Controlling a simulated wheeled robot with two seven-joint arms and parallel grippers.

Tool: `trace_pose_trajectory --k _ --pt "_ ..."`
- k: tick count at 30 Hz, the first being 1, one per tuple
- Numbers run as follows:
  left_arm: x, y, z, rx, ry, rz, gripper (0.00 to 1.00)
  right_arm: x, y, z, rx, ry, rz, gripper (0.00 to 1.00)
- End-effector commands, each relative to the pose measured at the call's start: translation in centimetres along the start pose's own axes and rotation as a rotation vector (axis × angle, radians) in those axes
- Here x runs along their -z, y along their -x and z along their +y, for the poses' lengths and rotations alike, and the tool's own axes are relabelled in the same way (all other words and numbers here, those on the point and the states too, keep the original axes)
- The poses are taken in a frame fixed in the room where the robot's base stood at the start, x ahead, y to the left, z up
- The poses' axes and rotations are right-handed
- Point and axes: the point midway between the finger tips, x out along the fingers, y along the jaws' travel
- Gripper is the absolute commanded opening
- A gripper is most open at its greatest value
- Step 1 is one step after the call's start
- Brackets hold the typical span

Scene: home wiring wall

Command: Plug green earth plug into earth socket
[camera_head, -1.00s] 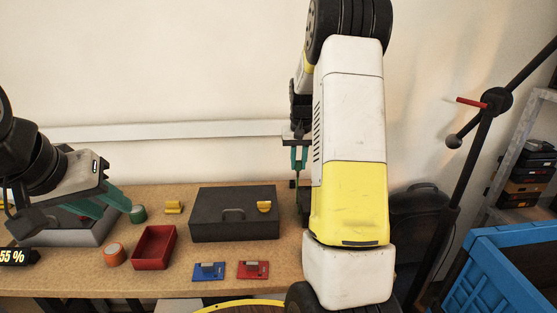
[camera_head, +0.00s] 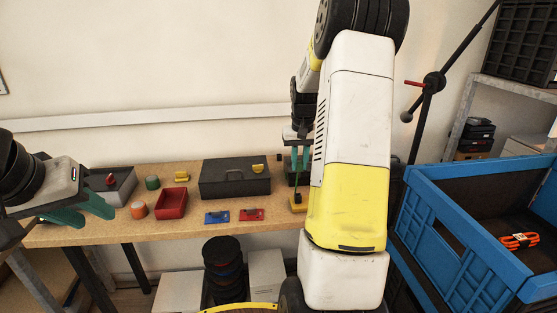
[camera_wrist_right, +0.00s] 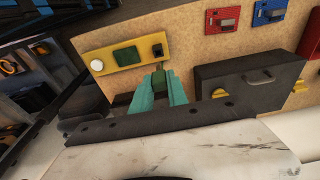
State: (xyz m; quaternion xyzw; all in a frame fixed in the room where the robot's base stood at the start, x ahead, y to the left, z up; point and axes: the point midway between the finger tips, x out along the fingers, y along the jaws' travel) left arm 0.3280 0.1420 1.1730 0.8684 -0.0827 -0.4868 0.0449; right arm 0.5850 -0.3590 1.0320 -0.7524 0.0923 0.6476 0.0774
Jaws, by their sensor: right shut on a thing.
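In the right wrist view, my right gripper (camera_wrist_right: 166,88) is shut on a dark green plug (camera_wrist_right: 158,79) between its teal fingers. Just beyond the plug lies a yellow board (camera_wrist_right: 142,50) with a green block (camera_wrist_right: 126,56), a round white part (camera_wrist_right: 97,65) and a black part (camera_wrist_right: 158,50). I cannot tell for sure which is the earth socket. The plug looks apart from the green block. In the head view, the board's yellow edge (camera_head: 297,208) shows below my right gripper (camera_head: 299,160), partly hidden by my arm. My left gripper (camera_head: 88,214) is open and empty at the table's left.
A black case (camera_head: 235,185) stands on the wooden table, close to the right gripper in the wrist view. A red tray (camera_head: 171,205), a blue switch (camera_head: 216,217) and a red switch (camera_head: 251,214) lie to its left and front. A blue crate (camera_head: 430,225) stands right.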

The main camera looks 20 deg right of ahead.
Motion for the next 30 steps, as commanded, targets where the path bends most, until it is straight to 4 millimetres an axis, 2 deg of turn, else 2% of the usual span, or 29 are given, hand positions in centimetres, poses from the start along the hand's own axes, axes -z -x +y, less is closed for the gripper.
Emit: trace_pose_trajectory --k 10,24,30 --pt "0.0 0.0 0.0 0.000 0.000 0.000 0.36 -0.1 -0.6 0.0 0.000 0.000 -0.002 0.00" --pt "0.0 0.0 0.0 0.000 0.000 0.000 0.36 -0.8 -4.7 0.0 0.000 -0.001 -0.002 0.00" --pt "0.0 0.0 0.0 0.000 0.000 0.001 0.36 -0.8 -5.5 0.0 0.000 -0.001 -0.001 0.00"
